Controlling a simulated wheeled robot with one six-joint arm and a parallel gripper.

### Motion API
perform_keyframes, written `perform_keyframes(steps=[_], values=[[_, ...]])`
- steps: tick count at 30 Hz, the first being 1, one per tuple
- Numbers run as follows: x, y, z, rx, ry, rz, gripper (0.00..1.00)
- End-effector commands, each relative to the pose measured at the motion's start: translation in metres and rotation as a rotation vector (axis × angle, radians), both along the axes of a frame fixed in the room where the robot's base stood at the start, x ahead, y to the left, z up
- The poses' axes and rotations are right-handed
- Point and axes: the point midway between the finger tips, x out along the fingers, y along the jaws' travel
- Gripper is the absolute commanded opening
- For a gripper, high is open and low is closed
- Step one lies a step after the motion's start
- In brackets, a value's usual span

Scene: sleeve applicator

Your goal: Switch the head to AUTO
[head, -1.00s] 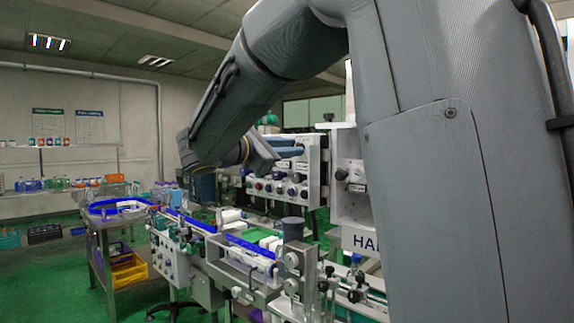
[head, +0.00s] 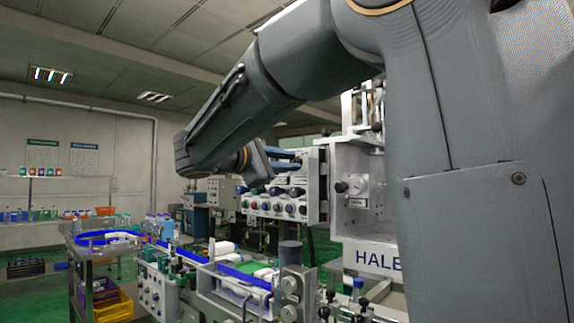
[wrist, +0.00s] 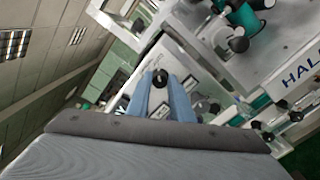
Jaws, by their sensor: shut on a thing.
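The control panel (head: 308,205) is a pale upright plate with rows of coloured buttons and dark knobs, in the middle of the head view. My gripper (head: 287,160) has blue fingers and is at the upper part of this panel. In the wrist view its two fingers reach up to the panel (wrist: 193,64), with a round black knob (wrist: 160,77) between their tips. The fingers are shut on the knob. I cannot read the labels or the knob's setting. My wrist and fingers hide part of the panel's upper row in the head view.
A white machine housing (head: 375,258) with dark lettering stands right of the panel. A conveyor with blue rails (head: 240,275) runs below it, with white bottles on it. A bench (head: 85,250) with crates beneath stands at the left.

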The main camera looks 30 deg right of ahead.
Motion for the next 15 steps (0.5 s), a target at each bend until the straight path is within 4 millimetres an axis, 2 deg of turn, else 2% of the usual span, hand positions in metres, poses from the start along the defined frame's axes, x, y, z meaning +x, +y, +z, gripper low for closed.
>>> perform_keyframes(steps=[6,7,9,15], values=[[-0.0001,0.0001,0.0004,0.000,-0.001,0.000,0.00],[-0.0001,0.0001,0.0004,0.000,-0.001,0.000,0.25],[-0.0002,0.0000,0.0003,0.000,-0.001,0.000,0.37],[-0.0001,0.0000,0.0002,0.000,0.000,0.000,0.39]])
